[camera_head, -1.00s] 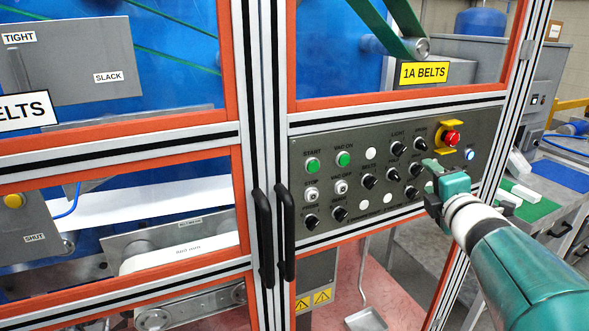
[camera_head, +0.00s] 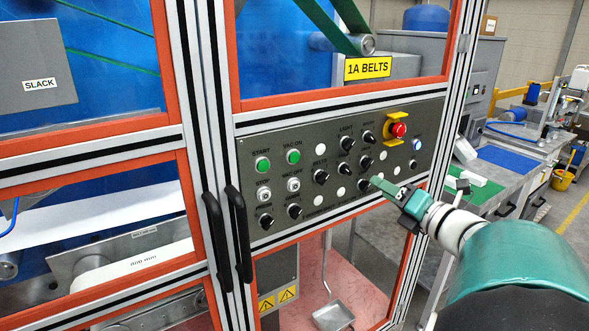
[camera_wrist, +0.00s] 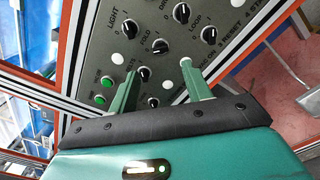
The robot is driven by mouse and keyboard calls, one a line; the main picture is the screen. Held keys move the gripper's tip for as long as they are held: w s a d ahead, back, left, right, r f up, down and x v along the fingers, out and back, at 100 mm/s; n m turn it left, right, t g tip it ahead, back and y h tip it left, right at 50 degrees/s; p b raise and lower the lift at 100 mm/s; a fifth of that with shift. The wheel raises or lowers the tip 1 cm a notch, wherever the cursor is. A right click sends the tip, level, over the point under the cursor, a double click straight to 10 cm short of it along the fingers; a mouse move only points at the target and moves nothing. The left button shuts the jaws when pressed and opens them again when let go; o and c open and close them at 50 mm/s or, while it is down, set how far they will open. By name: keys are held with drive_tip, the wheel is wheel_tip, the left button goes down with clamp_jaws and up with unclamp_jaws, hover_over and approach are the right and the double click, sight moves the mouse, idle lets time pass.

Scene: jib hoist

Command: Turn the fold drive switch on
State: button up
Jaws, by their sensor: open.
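The FOLD switch is a black rotary knob with a pale mark. It shows in the wrist view (camera_wrist: 160,46) beyond the gap between my fingers, and on the grey control panel in the head view (camera_head: 345,170). I cannot tell its setting surely. My gripper (camera_head: 380,184) is open and empty in front of the lower right part of the panel. The tip overlaps the panel close to the LOOP knob (camera_wrist: 209,34) in the head view; contact cannot be told.
A red emergency stop (camera_head: 398,130) sits at upper right. Black door handles (camera_head: 238,235) stick out left of the panel. A workbench (camera_head: 490,185) stands at right.

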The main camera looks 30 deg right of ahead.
sight(346, 170)
drive_tip(key=w, duration=1)
drive_tip(key=shift+a, duration=0.15)
drive_tip(key=shift+s, duration=0.1)
drive_tip(key=c, duration=1)
